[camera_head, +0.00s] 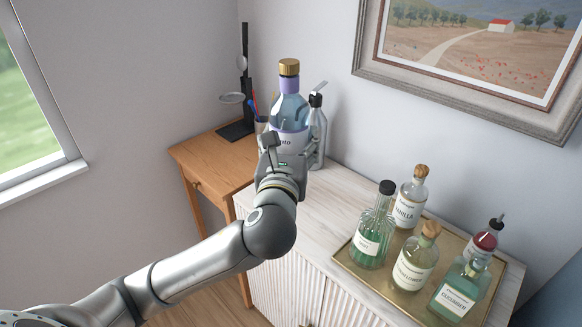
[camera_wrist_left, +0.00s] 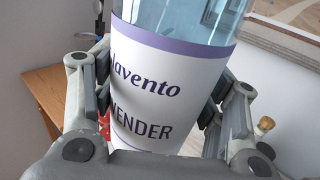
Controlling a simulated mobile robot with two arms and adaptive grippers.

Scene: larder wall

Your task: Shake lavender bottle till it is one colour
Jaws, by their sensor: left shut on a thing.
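The lavender bottle (camera_head: 289,108) is clear bluish glass with a gold cap, a lavender neck band and a white label edged in lavender. In the left wrist view its label (camera_wrist_left: 150,100) reads "lavento" and "...ENDER". My left gripper (camera_head: 284,150) is shut on the lower part of the bottle, with a finger on each side of the label. The bottle is upright in the head view, in front of the desk and cabinet corner. The contents above the label look pale blue; the part behind the label and fingers is hidden. My right gripper is not in view.
A clear bottle with a dark pourer (camera_head: 318,128) stands close behind the held bottle. A gold tray (camera_head: 395,290) with several bottles sits on the white cabinet (camera_head: 318,206). A wooden desk (camera_head: 212,157) holds a black stand (camera_head: 240,128). A framed picture hangs above.

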